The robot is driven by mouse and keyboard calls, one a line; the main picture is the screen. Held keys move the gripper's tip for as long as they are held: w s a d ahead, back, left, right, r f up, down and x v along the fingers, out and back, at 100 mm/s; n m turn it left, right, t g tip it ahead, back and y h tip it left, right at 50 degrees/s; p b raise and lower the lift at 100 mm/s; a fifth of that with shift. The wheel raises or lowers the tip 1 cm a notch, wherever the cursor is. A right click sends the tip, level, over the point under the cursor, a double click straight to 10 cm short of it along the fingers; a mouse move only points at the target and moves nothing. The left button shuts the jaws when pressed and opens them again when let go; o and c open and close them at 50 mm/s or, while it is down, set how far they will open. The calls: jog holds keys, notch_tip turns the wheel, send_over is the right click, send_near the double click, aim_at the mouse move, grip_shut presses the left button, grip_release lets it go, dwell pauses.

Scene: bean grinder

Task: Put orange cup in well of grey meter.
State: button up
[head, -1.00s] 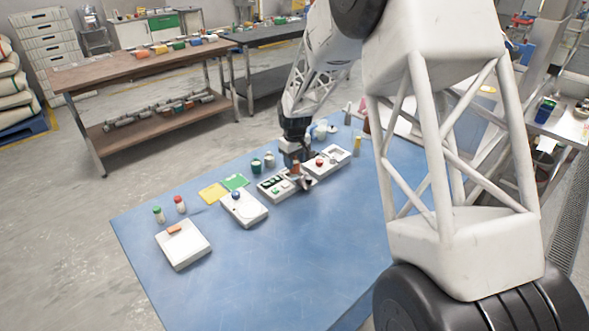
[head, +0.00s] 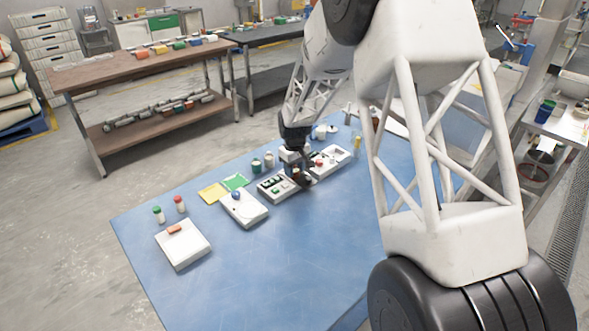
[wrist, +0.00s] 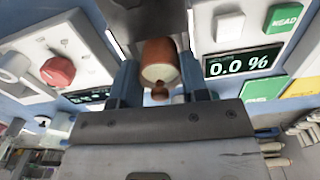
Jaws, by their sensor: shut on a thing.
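My gripper (head: 300,180) is over the blue table, between the grey meter and the red-knob device. In the wrist view my gripper (wrist: 160,92) is shut on the orange cup (wrist: 160,52), an orange-brown piece with a pale face, held between its two fingers. The cup is small and partly hidden in the head view. The grey meter (head: 267,196) has green buttons and dark displays.
A white device with a red knob (wrist: 57,71) is close on the left in the wrist view. A blue-knob device (head: 246,212) and a white box with an orange piece (head: 184,250) stand left along the table. The table front (head: 270,265) is clear.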

jog(key=shift+f, duration=0.1)
jog(key=o, duration=0.9)
jog(key=shift+o, duration=0.2)
notch_tip(320, 180, up, 12)
dwell(0.8)
